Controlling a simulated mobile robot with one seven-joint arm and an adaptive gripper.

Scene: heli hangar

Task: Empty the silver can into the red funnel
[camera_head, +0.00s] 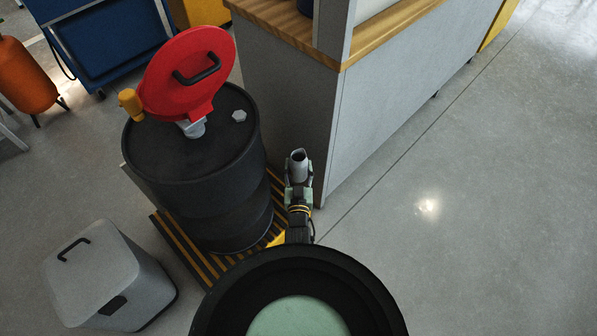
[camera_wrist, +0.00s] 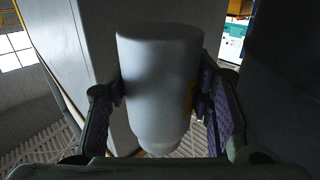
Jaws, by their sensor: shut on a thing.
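The silver can (camera_head: 298,166) is held in my gripper (camera_head: 298,184), just right of the black drum. In the wrist view the can (camera_wrist: 160,70) fills the middle between the two fingers, with its narrower end low in the picture. A dark spot shows at the can's far end in the head view; I cannot tell its exact tilt. The red funnel (camera_head: 190,75) stands on the drum, up and left of my gripper and apart from it. Its round red top carries a black handle, and a grey neck shows below. The inside of the funnel is not visible.
The black drum (camera_head: 190,165) stands on a yellow-and-black striped pallet (camera_head: 186,250). A grey cabinet with a wooden top (camera_head: 290,110) is close behind and right of my gripper. A grey bin (camera_head: 108,280) stands at lower left. The floor at right is clear.

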